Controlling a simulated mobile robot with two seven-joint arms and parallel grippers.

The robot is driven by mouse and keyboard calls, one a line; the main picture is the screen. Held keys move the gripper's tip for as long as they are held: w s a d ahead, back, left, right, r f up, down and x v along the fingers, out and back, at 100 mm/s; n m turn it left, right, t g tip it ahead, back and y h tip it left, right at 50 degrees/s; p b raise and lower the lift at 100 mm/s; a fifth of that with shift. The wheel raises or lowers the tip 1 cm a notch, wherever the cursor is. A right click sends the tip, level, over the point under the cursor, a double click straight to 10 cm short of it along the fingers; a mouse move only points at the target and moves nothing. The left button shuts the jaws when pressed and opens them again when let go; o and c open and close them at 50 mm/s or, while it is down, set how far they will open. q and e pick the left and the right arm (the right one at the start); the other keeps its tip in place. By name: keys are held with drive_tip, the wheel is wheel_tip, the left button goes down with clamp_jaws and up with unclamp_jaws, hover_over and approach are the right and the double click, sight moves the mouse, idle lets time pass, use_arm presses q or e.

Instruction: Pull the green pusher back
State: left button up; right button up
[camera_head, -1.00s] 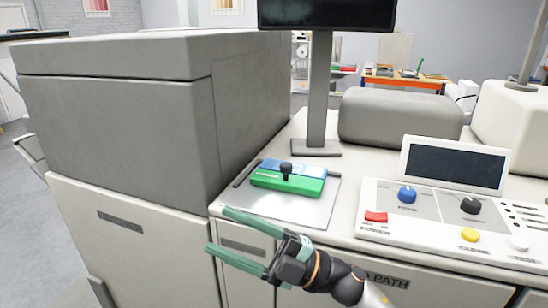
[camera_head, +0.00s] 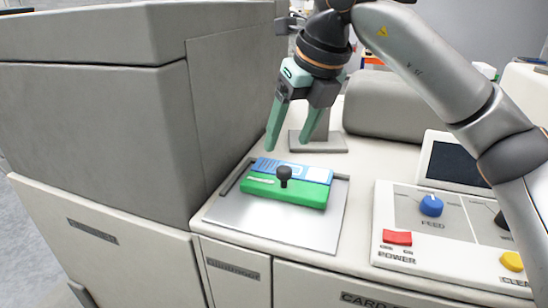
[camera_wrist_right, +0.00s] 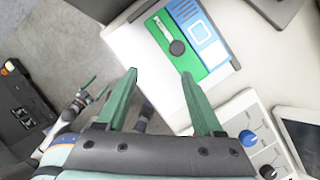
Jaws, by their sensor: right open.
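The green pusher (camera_head: 290,193), a flat block with an upright black knob (camera_head: 284,173), lies on the pale metal plate (camera_head: 270,225) on the machine top. A blue and white card (camera_head: 295,169) lies along its far side. In the right wrist view the pusher (camera_wrist_right: 192,60) and its knob (camera_wrist_right: 177,47) sit beyond the fingertips. My right gripper (camera_head: 289,141) is open and empty, above and behind the pusher, apart from the knob. What looks like my left gripper (camera_wrist_right: 96,88) shows small at the left in the wrist view; its opening is unclear.
A tall grey housing (camera_head: 100,110) stands left of the plate. A control panel (camera_head: 455,225) with a blue knob (camera_head: 431,205) and a red power button (camera_head: 397,237) is to the right. A stand base (camera_head: 318,142) and a grey rounded block (camera_head: 385,110) are behind.

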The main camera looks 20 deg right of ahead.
sight(285, 169)
drive_tip(key=shift+m+t+h, duration=0.3)
drive_tip(key=shift+h, duration=0.2)
drive_tip(key=x, duration=0.3)
drive_tip(key=d+x, duration=0.1)
drive_tip(key=x, duration=0.3)
drive_tip(key=w+p+x, duration=0.1)
drive_tip(key=x, duration=0.2)
drive_tip(key=shift+w+d+f, duration=0.2)
drive_tip(key=shift+w+d, duration=0.1)
drive_tip(key=shift+d, duration=0.05)
drive_tip(key=shift+c, duration=0.3)
clamp_jaws()
idle(0.4)
